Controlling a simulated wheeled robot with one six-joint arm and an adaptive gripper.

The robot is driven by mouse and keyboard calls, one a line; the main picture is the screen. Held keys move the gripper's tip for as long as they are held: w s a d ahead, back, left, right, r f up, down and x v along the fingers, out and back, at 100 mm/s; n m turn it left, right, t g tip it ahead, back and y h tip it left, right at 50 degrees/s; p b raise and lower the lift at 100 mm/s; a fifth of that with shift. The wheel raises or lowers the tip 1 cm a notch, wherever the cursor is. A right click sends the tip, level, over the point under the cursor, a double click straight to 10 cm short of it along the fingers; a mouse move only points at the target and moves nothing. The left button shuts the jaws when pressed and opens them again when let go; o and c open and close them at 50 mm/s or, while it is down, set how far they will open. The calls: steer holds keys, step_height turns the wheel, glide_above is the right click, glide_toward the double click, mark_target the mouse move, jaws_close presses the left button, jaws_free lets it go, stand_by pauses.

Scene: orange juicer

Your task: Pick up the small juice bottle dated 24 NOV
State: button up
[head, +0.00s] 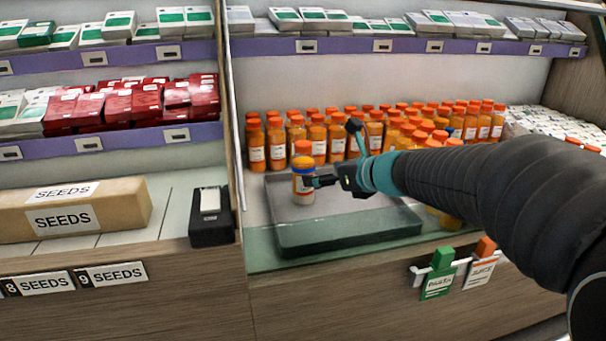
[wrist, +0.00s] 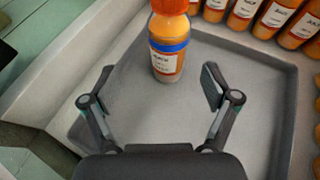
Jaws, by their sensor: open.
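A small orange juice bottle (head: 304,186) with an orange cap, a blue band and a white label stands upright on a grey tray (head: 350,238). It also shows in the wrist view (wrist: 168,62), top centre, with its cap cut by the frame edge. The print on its label is too small to read, so I cannot confirm the date. My gripper (head: 322,181) is just right of the bottle in the head view. In the wrist view my gripper (wrist: 158,82) is open and empty, its fingers spread, with the bottle ahead of the gap between them.
Rows of orange bottles (head: 338,140) stand close behind the tray. A black card-reader-like box (head: 211,222) and a SEEDS carton (head: 75,208) are on the left. Green and orange tags (head: 438,275) hang at the front edge. The tray's front part is bare.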

mark_target(309, 173)
steer(key=x, duration=0.4)
steer(key=shift+w+f, duration=0.15)
steer(key=shift+w, duration=0.15)
steer(key=x, duration=0.3)
steer(key=b+x, duration=0.1)
steer(key=shift+w+d+f, duration=0.25)
steer(key=shift+f, duration=0.15)
steer(key=shift+w+a+f, duration=0.15)
steer(key=shift+w+a, duration=0.15)
steer(key=shift+w, duration=0.05)
steer(key=c, duration=1.4)
steer(key=shift+c, duration=0.6)
